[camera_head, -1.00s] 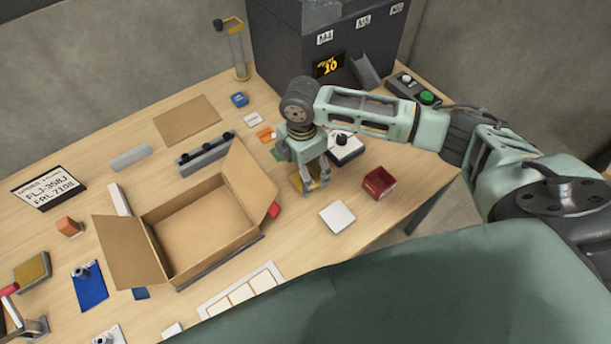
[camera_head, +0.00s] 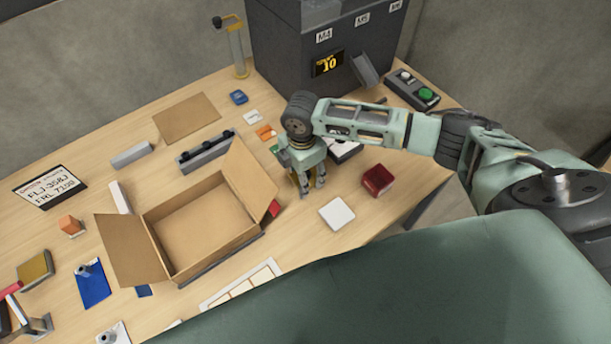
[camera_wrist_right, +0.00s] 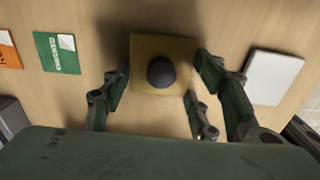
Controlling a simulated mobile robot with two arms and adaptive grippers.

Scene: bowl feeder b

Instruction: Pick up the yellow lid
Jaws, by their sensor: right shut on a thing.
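The yellow lid (camera_wrist_right: 150,80) is a flat square plate with a round black knob (camera_wrist_right: 161,72) on top, seen from above in the right wrist view. My right gripper (camera_wrist_right: 158,95) has its fingers on either side of the lid and is shut on it. In the head view my right gripper (camera_head: 305,188) points down at the table, right of the open cardboard box, and mostly hides the lid. I cannot tell whether the lid is clear of the table. My left gripper is not in view.
The open cardboard box (camera_head: 128,250) stands left of the gripper. A white square (camera_head: 337,213) and a red box (camera_head: 377,181) lie to its right. A white block (camera_head: 342,150) is behind it. The dark feeder machine (camera_head: 290,60) stands at the back.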

